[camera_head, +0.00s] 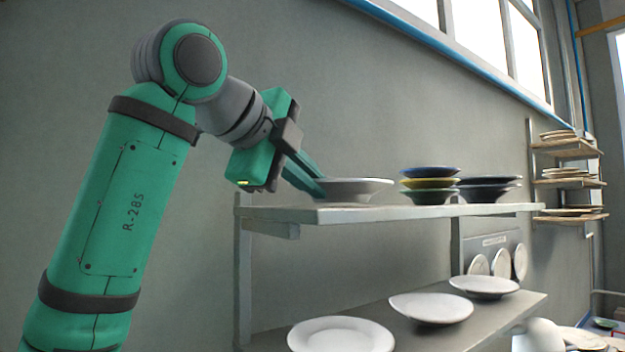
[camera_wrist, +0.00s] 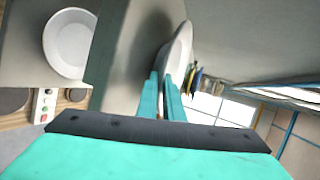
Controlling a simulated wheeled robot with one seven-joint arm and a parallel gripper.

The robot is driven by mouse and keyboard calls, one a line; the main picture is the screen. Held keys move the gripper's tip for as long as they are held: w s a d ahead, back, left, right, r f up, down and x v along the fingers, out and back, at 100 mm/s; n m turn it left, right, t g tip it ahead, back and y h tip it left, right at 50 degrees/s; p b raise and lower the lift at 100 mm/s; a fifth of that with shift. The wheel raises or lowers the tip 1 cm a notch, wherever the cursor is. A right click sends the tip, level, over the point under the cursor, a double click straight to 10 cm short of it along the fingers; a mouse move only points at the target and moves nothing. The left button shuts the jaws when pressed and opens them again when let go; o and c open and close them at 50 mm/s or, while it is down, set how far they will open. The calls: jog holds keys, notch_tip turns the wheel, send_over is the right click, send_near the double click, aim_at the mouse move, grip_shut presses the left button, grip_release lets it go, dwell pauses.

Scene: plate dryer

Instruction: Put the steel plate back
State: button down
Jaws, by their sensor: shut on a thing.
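My gripper (camera_head: 316,184) is at the left end of the upper shelf (camera_head: 390,212). Its teal fingers are shut on the rim of a grey-white plate (camera_head: 352,187), which looks like the steel plate. The plate is level, at or just above the shelf top; I cannot tell whether it touches. In the wrist view the fingers (camera_wrist: 168,100) pinch the near edge of this plate (camera_wrist: 178,50), seen nearly edge-on.
Right of the held plate, stacked blue, yellow and green plates (camera_head: 430,184) and a dark stack (camera_head: 487,187) stand on the same shelf. White plates (camera_head: 341,334) lie on the lower shelf (camera_head: 490,322). Small wall shelves (camera_head: 568,182) with plates hang at the right.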

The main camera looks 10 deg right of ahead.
jog(key=shift+f, duration=0.3)
jog(key=c, duration=1.9)
grip_release()
jog(key=shift+o, duration=0.4)
jog(key=shift+f, duration=0.15)
jog(key=shift+a, duration=0.1)
jog(key=v, duration=1)
jog(key=shift+s+a+r, duration=0.15)
jog(key=shift+s+r, duration=0.1)
jog(key=shift+r, duration=0.05)
